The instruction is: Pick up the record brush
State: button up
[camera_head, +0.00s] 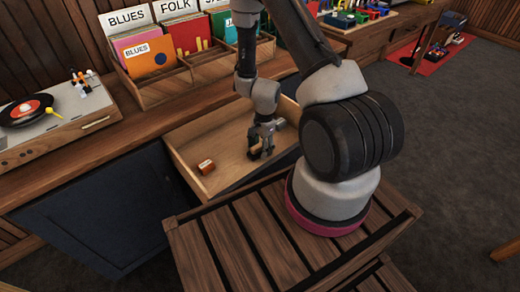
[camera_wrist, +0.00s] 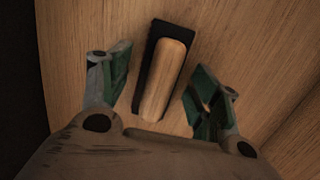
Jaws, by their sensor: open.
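The record brush (camera_wrist: 163,80) has a light wooden handle on a black pad and lies on the wooden floor of the open drawer (camera_head: 228,143). In the wrist view it lies between the two green-padded fingers of my gripper (camera_wrist: 158,84), with a gap visible on each side. In the head view my gripper (camera_head: 263,147) points down into the drawer, and the brush (camera_head: 253,151) shows only partly beside the fingers. My gripper is open and holds nothing.
A small orange-brown block (camera_head: 206,166) lies in the drawer to the left of my gripper. The drawer walls surround both. On the counter stand a record crate (camera_head: 176,86) and a turntable (camera_head: 55,120).

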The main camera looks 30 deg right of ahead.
aim_at(260, 145)
jog(key=shift+c, duration=0.3)
jog(key=c, duration=1.1)
jog(key=shift+r, duration=0.15)
notch_tip(260, 145, up, 10)
jog(key=shift+f, duration=0.1)
jog(key=shift+o, duration=1.2)
jog(key=shift+c, duration=0.5)
